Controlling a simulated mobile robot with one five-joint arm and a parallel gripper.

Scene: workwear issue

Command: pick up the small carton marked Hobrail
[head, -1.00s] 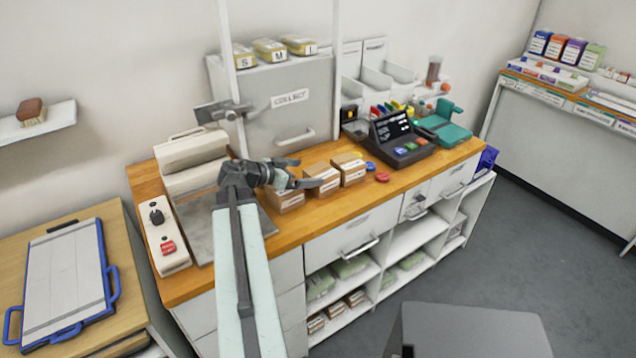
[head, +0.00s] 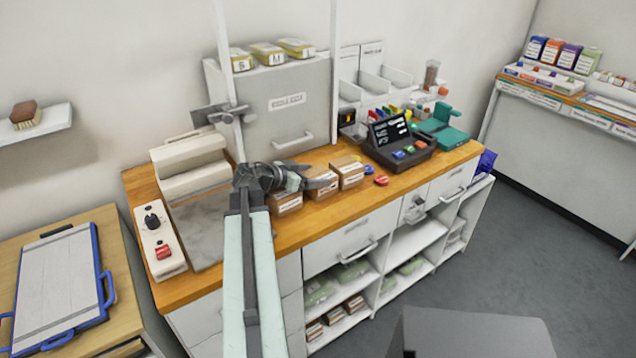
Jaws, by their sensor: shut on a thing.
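Three small brown cartons with white labels stand in a row on the wooden counter top, in the head view: a left one (head: 287,205), a middle one (head: 321,190) and a right one (head: 348,173). Their print is too small to read, so I cannot tell which is marked Hobrail. My gripper (head: 311,176) reaches in from the left, its fingers at the middle carton. It is shut on a carton, which looks like the middle one. My wrist and fingers hide part of the left and middle cartons. The middle carton shows no clear gap above the counter.
A beige press-like machine (head: 192,165) stands left. A white post rises close behind my wrist.

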